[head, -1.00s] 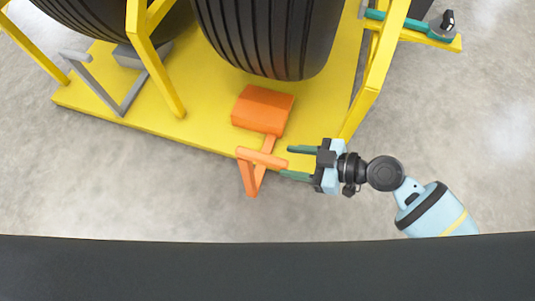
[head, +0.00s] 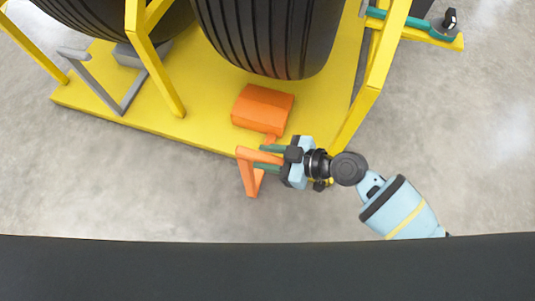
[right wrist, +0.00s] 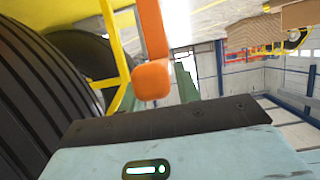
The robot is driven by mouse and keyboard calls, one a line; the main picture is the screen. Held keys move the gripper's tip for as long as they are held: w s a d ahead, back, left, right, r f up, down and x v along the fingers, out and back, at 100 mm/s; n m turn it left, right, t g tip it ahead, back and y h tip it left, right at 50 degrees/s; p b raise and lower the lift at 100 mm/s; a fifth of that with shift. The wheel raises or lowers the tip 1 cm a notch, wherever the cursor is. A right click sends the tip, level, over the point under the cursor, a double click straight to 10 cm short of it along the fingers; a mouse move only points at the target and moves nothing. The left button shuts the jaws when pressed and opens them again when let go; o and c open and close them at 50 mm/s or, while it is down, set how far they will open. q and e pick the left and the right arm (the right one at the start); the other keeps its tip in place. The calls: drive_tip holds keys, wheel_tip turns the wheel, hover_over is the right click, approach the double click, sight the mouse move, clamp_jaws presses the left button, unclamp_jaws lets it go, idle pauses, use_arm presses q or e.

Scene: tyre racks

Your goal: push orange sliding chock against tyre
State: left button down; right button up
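The orange sliding chock (head: 263,107) lies on the yellow rack base, in front of a black tyre (head: 265,35), with a visible gap between them. Its orange handle (head: 246,172) sticks out past the front edge of the base. My right gripper (head: 262,157) is open, with its green fingers on either side of the handle's crossbar. In the right wrist view, the orange handle end (right wrist: 153,80) stands close in front of the palm, beside a green finger (right wrist: 185,82). I cannot tell whether the fingers touch it. My left gripper is not in view.
The yellow rack base (head: 210,125) has upright posts, one (head: 380,65) just right of the chock. A second tyre and a grey chock (head: 128,56) with a grey handle (head: 105,90) are at left. The floor in front is clear.

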clamp_jaws()
drive_tip(key=shift+w, duration=0.1)
